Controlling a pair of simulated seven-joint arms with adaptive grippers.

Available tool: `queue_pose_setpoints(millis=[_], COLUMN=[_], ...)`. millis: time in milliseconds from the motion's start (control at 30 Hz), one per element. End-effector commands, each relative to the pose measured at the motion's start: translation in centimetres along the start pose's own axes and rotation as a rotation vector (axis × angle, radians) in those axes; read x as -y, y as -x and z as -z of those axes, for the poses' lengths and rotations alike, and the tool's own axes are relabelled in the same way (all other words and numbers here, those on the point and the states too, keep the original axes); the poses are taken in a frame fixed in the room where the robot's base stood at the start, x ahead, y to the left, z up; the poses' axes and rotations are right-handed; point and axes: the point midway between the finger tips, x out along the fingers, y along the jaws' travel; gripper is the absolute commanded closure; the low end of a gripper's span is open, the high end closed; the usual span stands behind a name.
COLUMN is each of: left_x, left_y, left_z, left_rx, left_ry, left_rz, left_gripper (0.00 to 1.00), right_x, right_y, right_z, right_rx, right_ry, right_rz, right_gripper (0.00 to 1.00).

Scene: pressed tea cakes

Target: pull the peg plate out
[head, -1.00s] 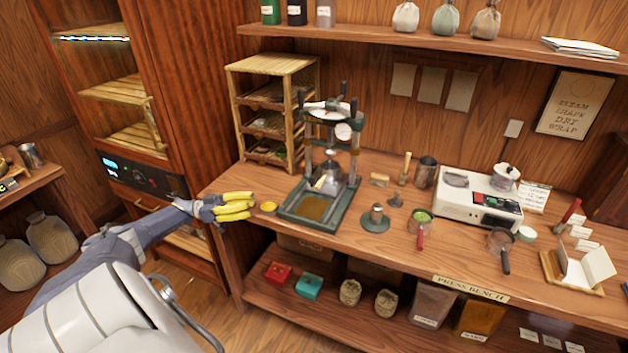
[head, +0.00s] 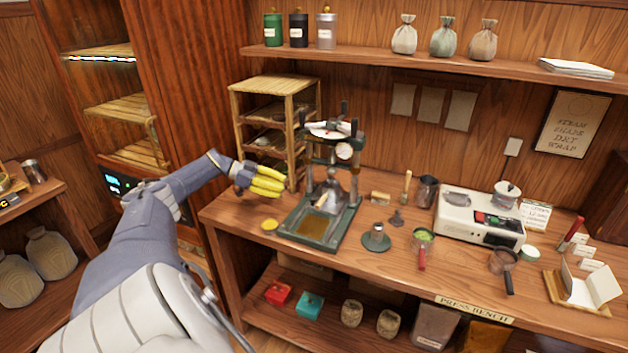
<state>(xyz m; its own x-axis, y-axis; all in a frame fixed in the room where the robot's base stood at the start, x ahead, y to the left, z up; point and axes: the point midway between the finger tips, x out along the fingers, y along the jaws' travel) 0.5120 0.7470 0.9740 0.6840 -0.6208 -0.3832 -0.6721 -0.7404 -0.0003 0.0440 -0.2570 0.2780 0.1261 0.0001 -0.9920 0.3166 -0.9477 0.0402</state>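The press (head: 357,178) stands on the bench, with a green frame, dark posts and a round dial. Its low base holds a brownish flat surface (head: 311,228) at the front and a metal piece (head: 328,192) in the middle. I cannot tell which part is the peg plate. My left gripper (head: 266,181), with yellow fingers, hangs left of the press, in front of the bamboo rack. It looks apart from the press. Its fingers lie close together in this view; no held thing shows, and I cannot tell if they are open. My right gripper is out of view.
A yellow disc (head: 269,225) lies on the bench (head: 232,212) left of the press base. The bamboo rack (head: 278,84) stands close behind my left gripper. A green-grey stand (head: 376,238), a green-filled pan (head: 422,238) and a white scale-like device (head: 478,215) are to the right.

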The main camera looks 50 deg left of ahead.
Motion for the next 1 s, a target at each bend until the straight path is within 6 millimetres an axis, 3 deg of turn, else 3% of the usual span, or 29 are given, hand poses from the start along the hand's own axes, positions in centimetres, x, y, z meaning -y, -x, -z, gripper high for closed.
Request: queue_pose_setpoints(millis=[500, 700, 1000], left_x=[-0.1, 0.0, 0.0], left_y=[-9.1, -11.2, -12.4], left_z=[0.1, 0.1, 0.0], left_rx=[-0.004, -0.002, -0.001], left_ry=[-0.001, 0.000, 0.000], left_rz=[-0.002, -0.001, 0.000], left_gripper=[0.71, 0.71, 0.71], right_x=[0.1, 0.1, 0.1], right_y=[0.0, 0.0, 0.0], right_z=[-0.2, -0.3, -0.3], right_rx=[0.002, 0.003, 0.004], right_ry=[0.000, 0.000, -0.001], right_rz=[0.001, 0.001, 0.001], right_gripper=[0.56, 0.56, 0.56])
